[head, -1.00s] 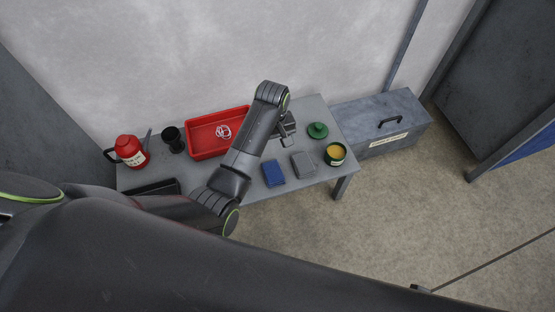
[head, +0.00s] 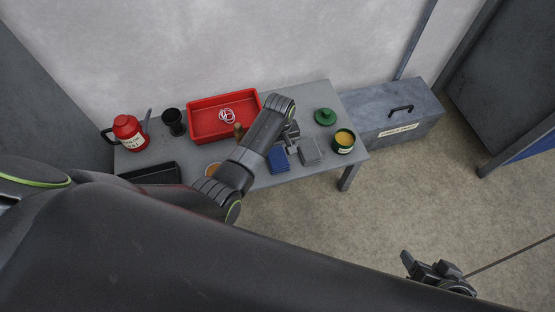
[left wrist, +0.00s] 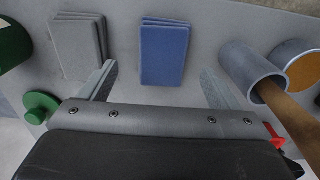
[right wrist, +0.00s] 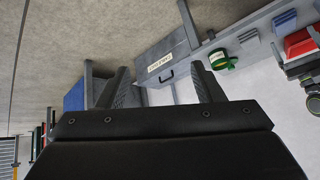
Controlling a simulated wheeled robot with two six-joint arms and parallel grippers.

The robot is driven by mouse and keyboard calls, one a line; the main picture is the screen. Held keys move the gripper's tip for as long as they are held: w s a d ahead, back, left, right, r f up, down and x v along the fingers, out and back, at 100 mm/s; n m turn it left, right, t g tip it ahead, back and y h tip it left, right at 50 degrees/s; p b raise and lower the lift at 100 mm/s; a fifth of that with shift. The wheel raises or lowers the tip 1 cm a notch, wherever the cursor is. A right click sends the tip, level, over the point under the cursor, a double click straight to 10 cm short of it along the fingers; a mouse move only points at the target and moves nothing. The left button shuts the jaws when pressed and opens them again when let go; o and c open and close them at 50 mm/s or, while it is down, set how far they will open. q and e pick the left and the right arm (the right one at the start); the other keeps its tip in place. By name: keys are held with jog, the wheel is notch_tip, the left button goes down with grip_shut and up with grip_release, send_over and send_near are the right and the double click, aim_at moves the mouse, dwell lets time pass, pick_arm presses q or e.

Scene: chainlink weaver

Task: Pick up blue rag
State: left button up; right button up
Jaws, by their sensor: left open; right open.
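The blue rag (head: 278,161) lies folded on the grey table, just left of a folded grey rag (head: 310,151). In the left wrist view the blue rag (left wrist: 165,54) is ahead of and between the fingers. My left gripper (head: 290,140) is over the table at the blue rag's far edge; in its wrist view the open jaws (left wrist: 160,88) hold nothing. My right gripper (head: 410,262) is off to the lower right, over the floor and away from the table. It is open and empty in its own view (right wrist: 158,85).
On the table (head: 205,165) are a red tray (head: 205,128), red jug (head: 127,133), black cup (head: 173,122), green lid (head: 325,117) and green tin (head: 344,141). In the left wrist view a grey tube (left wrist: 245,72) with a brown handle stands right of the blue rag.

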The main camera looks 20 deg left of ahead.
aim_at(277, 157)
pick_arm(q)
notch_tip(277, 157, down, 3)
jog(key=shift+s+a+r+b, duration=0.1)
jog(key=shift+a+r+b, duration=0.05)
jog(key=shift+b, duration=0.65)
notch_tip(277, 157, down, 2)
jog(key=shift+f+b, duration=0.15)
jog(key=shift+b, duration=0.5)
pick_arm(e)
jog(key=w+d+r+t+h, duration=0.1)
jog(key=w+r+t, duration=0.4)
jog(key=r, duration=0.3)
jog(key=w+d+r+t+h, duration=0.1)
jog(key=w+r+t, duration=0.4)
jog(key=r+t, duration=0.2)
notch_tip(277, 157, up, 2)
jog(key=shift+d+r+n+t+h, duration=0.1)
jog(key=shift+d+n+t+h, duration=0.2)
jog(key=shift+n, duration=0.1)
pick_arm(q)
jog(key=shift+c, duration=0.4)
jog(key=c, duration=1)
